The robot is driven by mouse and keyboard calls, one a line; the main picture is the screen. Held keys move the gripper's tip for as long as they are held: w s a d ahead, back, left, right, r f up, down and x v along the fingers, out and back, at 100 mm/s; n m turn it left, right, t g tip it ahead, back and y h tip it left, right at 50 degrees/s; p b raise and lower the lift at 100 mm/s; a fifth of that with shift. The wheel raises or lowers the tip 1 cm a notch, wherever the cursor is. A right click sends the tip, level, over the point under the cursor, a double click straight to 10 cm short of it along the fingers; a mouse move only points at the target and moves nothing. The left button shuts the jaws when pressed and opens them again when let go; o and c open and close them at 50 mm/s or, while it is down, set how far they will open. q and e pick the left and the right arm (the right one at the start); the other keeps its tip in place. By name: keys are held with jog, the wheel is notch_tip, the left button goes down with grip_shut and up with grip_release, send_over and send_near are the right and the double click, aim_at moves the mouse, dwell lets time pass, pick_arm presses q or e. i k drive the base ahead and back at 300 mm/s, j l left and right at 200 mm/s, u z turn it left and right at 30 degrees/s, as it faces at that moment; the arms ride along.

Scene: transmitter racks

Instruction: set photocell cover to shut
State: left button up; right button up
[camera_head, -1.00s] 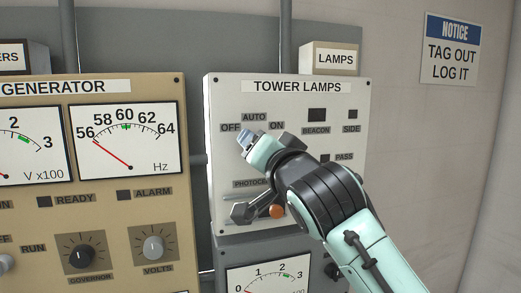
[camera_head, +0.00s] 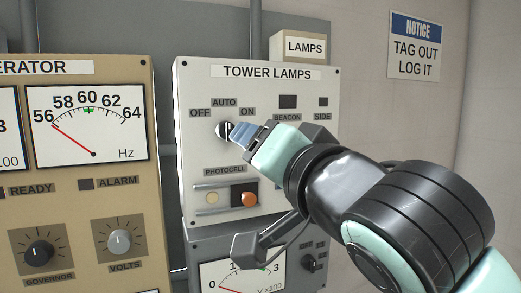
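The photocell cover looks like the dark plate with an orange knob (camera_head: 249,199) at the right of the PHOTOCELL slot, on the white TOWER LAMPS panel (camera_head: 205,90). A pale round disc (camera_head: 212,197), apparently the photocell, shows uncovered at the slot's left. My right gripper (camera_head: 236,132) reaches in from the right, above the slot. Its bluish fingertips are at the OFF/AUTO/ON selector knob (camera_head: 224,130) and partly hide it. I cannot tell whether they touch it or how far apart they are. My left gripper is not in view.
A tan generator panel (camera_head: 120,215) with gauges and knobs stands at left. Below the lamps panel is a grey gauge panel (camera_head: 205,250). A dark bracketed part on my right wrist hangs just below the photocell slot. A notice sign (camera_head: 414,45) hangs on the right wall.

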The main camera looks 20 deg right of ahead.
aim_at(245, 194)
jog(key=k+l, duration=0.1)
jog(key=k, duration=0.9)
